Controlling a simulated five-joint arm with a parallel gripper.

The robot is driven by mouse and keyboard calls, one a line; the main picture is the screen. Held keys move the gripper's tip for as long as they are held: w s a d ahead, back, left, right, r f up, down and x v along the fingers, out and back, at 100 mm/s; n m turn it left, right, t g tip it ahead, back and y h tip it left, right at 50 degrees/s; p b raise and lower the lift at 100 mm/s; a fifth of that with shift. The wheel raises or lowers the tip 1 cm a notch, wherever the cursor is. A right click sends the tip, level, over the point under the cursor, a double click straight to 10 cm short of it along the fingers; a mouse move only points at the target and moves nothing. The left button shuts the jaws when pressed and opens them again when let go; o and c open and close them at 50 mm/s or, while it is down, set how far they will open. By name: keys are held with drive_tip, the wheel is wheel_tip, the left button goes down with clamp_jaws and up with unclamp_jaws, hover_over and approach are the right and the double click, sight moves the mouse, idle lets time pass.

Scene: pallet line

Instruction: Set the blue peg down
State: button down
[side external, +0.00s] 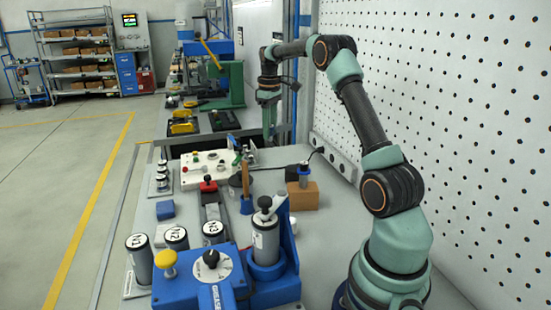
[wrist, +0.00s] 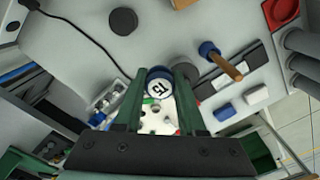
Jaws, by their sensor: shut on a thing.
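My gripper (wrist: 160,80) shows in the wrist view as two green fingers shut on the blue peg (wrist: 158,74). The peg has a blue rim and a round white end face with a dark number on it. It sits between the fingertips. In the side external view my gripper (side external: 269,122) hangs at the far end of my arm, pointing down, beyond the control box. The peg is not clearly made out there, and whether it touches anything below cannot be told.
A white control box (side external: 205,168) stands near the table's far end. A cardboard block (side external: 303,195) with a grey cylinder, a blue block (side external: 165,209) and labelled cylinders (side external: 176,238) stand nearer. A perforated wall (side external: 450,110) borders the right. The wrist view shows a black disc (wrist: 123,21).

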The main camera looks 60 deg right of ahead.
wheel_tip(320, 180, down, 18)
drive_tip(key=shift+r, duration=0.1)
idle(0.4)
drive_tip(key=c, duration=0.5)
unclamp_jaws()
drive_tip(key=shift+f, duration=0.2)
drive_tip(key=shift+r, duration=0.1)
